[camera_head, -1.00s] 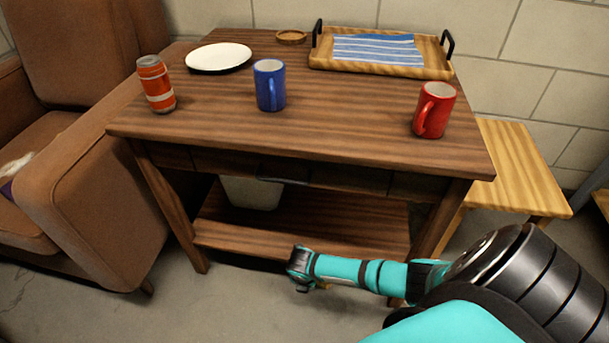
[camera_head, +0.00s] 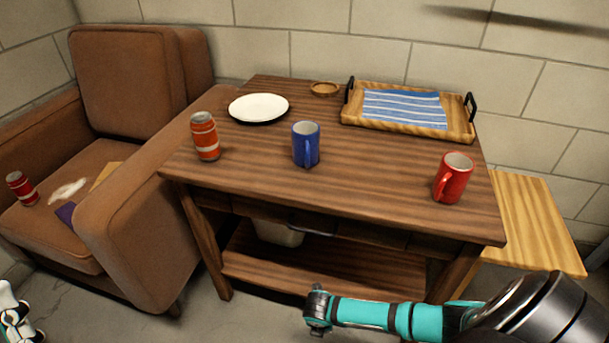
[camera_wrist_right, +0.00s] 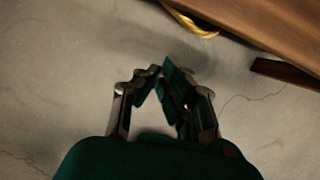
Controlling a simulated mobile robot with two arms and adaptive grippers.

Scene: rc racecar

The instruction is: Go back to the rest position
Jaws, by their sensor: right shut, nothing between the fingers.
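My right gripper (camera_wrist_right: 160,72) shows in the right wrist view, its fingertips together with nothing between them, above bare grey floor. My right arm reaches in from the lower right in the head view, low in front of the wooden table (camera_head: 360,190); its gripper cannot be made out there. A white and black piece of my left arm, perhaps its gripper (camera_head: 14,318), shows at the lower left edge of the head view, cut off by the frame. Its fingers cannot be read.
On the table stand a red-orange can (camera_head: 205,137), a white plate (camera_head: 258,108), a blue mug (camera_head: 306,145), a red mug (camera_head: 453,178), a coaster (camera_head: 325,89) and a tray (camera_head: 445,133). A brown armchair (camera_head: 130,65) is left, a wooden stool (camera_head: 535,225) right.

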